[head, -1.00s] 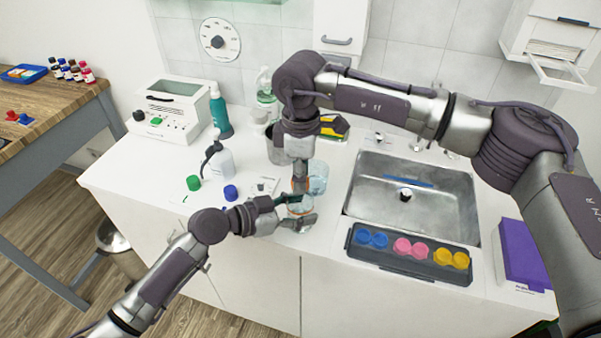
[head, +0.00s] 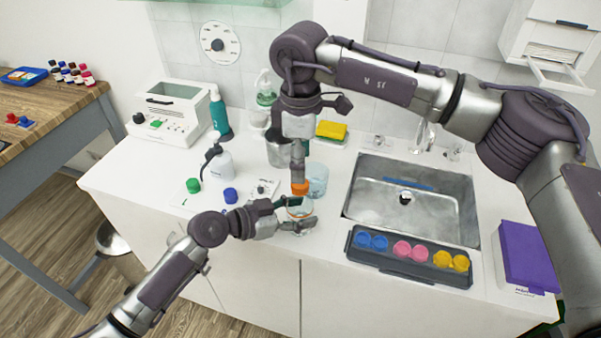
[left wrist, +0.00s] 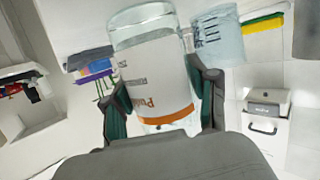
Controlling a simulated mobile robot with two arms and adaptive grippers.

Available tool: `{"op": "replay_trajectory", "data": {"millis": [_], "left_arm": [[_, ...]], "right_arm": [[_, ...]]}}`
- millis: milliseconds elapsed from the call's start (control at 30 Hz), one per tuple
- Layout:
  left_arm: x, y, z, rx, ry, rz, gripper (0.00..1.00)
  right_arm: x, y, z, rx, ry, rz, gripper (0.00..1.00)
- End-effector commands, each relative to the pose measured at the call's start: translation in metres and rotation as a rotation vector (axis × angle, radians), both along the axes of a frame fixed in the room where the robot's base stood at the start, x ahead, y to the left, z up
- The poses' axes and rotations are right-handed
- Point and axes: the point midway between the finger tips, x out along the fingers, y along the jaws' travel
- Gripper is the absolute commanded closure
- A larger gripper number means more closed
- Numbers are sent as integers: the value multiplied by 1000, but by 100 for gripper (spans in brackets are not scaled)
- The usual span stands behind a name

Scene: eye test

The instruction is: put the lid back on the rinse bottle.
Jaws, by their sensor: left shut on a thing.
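The clear rinse bottle (head: 300,211) stands at the counter's front, left of the sink. My left gripper (head: 292,213) is shut on it from the left. In the left wrist view the bottle (left wrist: 153,75), with a white label and orange stripe, sits between the fingers (left wrist: 163,103), upside down in the picture. The orange lid (head: 300,188) is directly over the bottle's top; I cannot tell if it is seated. My right gripper (head: 299,178) points down just above the lid. Its fingers show edge-on, so its opening and any touch on the lid are unclear.
A clear beaker (head: 317,178) stands close behind the bottle. The sink (head: 412,207) and a dark tray of coloured cups (head: 400,268) are to the right.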

Motion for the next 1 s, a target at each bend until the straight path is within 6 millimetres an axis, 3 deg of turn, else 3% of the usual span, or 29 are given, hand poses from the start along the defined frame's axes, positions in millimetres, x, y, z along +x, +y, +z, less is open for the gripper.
{"op": "replay_trajectory", "data": {"millis": [100,300,500,767,800,933,1000], "left_arm": [[0,0,-1,1,0,0,100],[0,0,-1,1,0,0,100],[0,0,-1,1,0,0,100],[0,0,0,1,0,0,100],[0,0,0,1,0,0,35],[0,0,0,1,0,0,13],[0,0,0,1,0,0,12]], "right_arm": [[0,1,28,1,-4,0,34],[0,0,60,1,-1,-1,34],[0,0,72,1,0,-1,34],[0,0,72,0,1,0,34],[0,0,72,0,1,0,34],[0,0,72,0,1,0,34],[0,0,72,0,1,0,34]]}}
